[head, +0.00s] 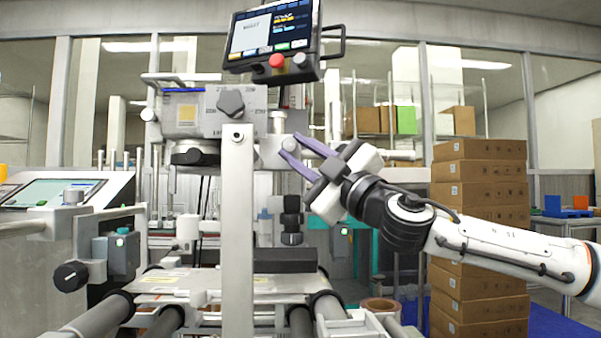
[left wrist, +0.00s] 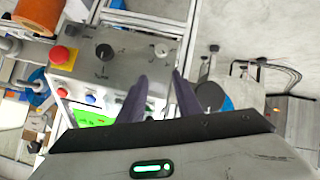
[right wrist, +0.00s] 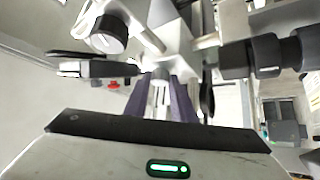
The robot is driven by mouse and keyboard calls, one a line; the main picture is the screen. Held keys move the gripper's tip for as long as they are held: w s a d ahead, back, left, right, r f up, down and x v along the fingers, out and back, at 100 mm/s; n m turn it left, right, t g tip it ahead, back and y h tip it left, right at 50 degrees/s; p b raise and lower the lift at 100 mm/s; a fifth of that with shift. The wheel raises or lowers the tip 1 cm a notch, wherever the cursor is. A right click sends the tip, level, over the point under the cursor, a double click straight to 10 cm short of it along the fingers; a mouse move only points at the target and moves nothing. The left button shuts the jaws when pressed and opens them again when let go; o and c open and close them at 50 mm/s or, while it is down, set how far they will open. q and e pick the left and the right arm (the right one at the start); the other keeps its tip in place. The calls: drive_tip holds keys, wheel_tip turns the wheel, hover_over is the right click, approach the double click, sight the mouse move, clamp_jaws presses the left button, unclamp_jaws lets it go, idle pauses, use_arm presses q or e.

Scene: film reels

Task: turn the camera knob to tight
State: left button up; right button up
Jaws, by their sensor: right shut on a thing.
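A small pale round knob (head: 289,143) sits on the right side of the grey camera assembly (head: 215,122) in the head view. My right gripper (head: 290,150) reaches in from the right, and its purple fingers are shut on this knob. In the right wrist view the pale knob (right wrist: 160,74) shows between the fingertips; its marking is too small to read. My left gripper (left wrist: 158,85) shows only in the left wrist view, with its fingers apart and nothing between them, over a grey control panel (left wrist: 125,55).
A dark lobed knob (head: 231,103) is on the front of the camera assembly, above a pale vertical post (head: 238,235). A tablet screen (head: 272,32) with a red button hangs above. Conveyor rollers lie below. Stacked cardboard boxes (head: 478,200) stand behind my right arm.

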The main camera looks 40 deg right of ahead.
drive_tip(key=shift+w+a+f+m+t+h, duration=0.1)
drive_tip(key=shift+m+t+h, duration=0.15)
drive_tip(key=shift+m+h, duration=0.25)
drive_tip(key=shift+a+f+m+t+h, duration=0.1)
drive_tip(key=shift+m+t+h, duration=0.2)
drive_tip(key=shift+m, duration=0.4)
use_arm(q)
drive_tip(key=shift+d+r, duration=0.1)
drive_tip(key=shift+r, duration=0.2)
use_arm(e)
drive_tip(key=shift+w+m+t+h, duration=0.1)
drive_tip(key=shift+m+t+h, duration=0.35)
drive_tip(key=shift+m+h, duration=1.75)
drive_tip(key=shift+r+m, duration=0.1)
drive_tip(key=shift+m, duration=0.4)
drive_tip(key=o, duration=1.1)
drive_tip(key=shift+c, duration=0.2)
drive_tip(key=shift+f, duration=0.2)
